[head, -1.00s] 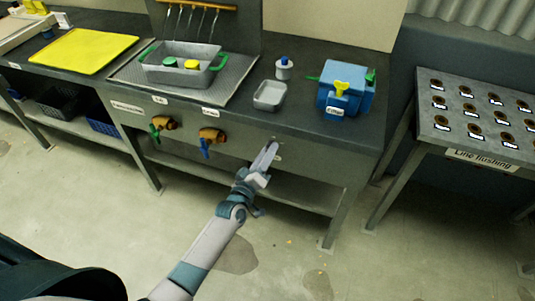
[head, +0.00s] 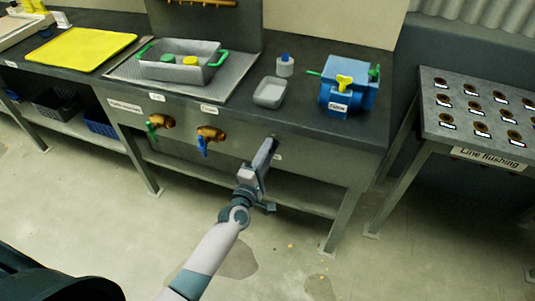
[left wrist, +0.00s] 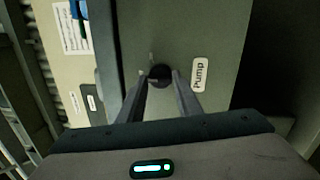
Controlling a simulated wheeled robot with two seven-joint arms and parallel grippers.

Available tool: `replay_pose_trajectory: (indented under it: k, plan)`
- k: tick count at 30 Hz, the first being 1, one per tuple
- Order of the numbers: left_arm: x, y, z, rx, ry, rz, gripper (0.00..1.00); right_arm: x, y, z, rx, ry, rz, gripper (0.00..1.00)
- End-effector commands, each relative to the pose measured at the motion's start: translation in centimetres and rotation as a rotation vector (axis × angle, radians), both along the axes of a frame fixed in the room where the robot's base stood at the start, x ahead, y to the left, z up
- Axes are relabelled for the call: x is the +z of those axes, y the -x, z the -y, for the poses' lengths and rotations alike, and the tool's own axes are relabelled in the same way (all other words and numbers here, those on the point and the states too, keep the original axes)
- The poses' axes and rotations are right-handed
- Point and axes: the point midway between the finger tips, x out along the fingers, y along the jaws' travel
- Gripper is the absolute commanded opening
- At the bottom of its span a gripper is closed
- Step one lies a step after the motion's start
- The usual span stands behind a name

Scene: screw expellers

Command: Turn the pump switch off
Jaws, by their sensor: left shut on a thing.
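The pump switch (left wrist: 160,74) is a small dark round knob on the grey front panel of the bench, beside a white label reading "Pump" (left wrist: 199,74). My left gripper (head: 270,146) reaches the panel below the benchtop, right of the two valves. In the left wrist view its two fingers (left wrist: 160,84) stand on either side of the knob and are shut on it. The fingers hide most of the switch in the head view. I cannot tell from these frames which position it is turned to. My right gripper is not in view.
A brass valve with a blue handle (head: 205,141) and one with a green handle (head: 158,123) stick out left of my gripper. A blue filter box (head: 347,89) and a grey tray (head: 269,93) stand on the bench above. A line flushing table (head: 470,115) is at right.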

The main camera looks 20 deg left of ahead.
Motion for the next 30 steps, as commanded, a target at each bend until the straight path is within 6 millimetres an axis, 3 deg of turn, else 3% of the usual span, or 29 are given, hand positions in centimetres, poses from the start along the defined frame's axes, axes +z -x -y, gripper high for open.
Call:
replay_pose_trajectory:
  k: [19, 20, 21, 30]
  plan:
    - [-0.48, 0.16, 0.06, -0.002, 0.070, -0.011, 0.09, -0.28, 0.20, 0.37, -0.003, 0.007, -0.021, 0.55]
    - [-0.49, 0.16, 0.06, -0.002, 0.070, -0.011, 0.39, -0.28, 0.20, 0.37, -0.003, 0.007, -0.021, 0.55]
    - [-0.47, 0.16, 0.06, -0.001, 0.071, -0.010, 0.48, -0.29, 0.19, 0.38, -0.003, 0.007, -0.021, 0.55]
    - [-0.21, 0.10, 0.04, -0.001, 0.070, -0.006, 0.48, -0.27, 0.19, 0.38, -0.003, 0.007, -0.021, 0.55]
